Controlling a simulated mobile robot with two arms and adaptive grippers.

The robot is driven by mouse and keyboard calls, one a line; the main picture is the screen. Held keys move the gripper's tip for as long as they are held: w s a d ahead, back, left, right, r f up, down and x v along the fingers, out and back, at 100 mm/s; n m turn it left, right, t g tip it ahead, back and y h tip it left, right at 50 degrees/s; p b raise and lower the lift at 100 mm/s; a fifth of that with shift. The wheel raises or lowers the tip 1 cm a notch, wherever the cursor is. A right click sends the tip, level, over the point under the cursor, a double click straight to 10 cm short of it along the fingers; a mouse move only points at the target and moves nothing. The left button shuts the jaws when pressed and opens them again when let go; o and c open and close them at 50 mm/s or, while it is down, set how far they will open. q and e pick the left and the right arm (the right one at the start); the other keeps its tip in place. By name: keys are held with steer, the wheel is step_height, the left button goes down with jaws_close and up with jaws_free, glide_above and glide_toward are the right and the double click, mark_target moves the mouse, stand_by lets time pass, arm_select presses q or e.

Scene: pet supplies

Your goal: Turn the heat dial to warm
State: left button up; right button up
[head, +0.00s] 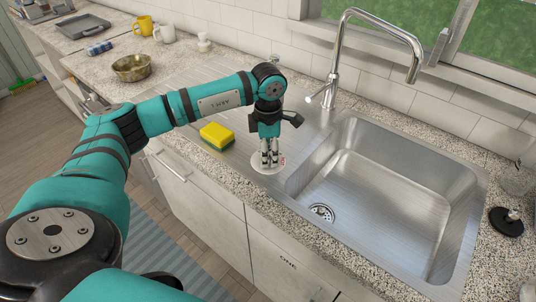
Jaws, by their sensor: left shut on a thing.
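A small white round plate (261,169), apparently the heat dial's base, lies on the ridged steel drainboard just left of the sink. Small red marks show at its right side. My left gripper (269,162) points straight down over the middle of the plate. Its fingers are close together and shut on a part there, apparently the dial's knob. The fingers hide the knob, so I cannot tell which way it points or read the setting. My right gripper is not in view.
A yellow and green sponge (217,135) lies left of the dial. The steel sink (385,190) is empty at right, with a tall tap (338,55) behind it. A metal bowl (132,68) and mugs (144,25) stand farther left. A black round object (506,222) sits at far right.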

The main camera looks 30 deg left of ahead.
arm_select(q)
steer(key=shift+r, duration=0.1)
stand_by(0.4)
steer(key=o, duration=1.2)
steer(key=shift+r, duration=0.2)
step_height(320, 180, up, 12)
steer(key=shift+f, duration=0.25)
steer(key=shift+f, duration=0.1)
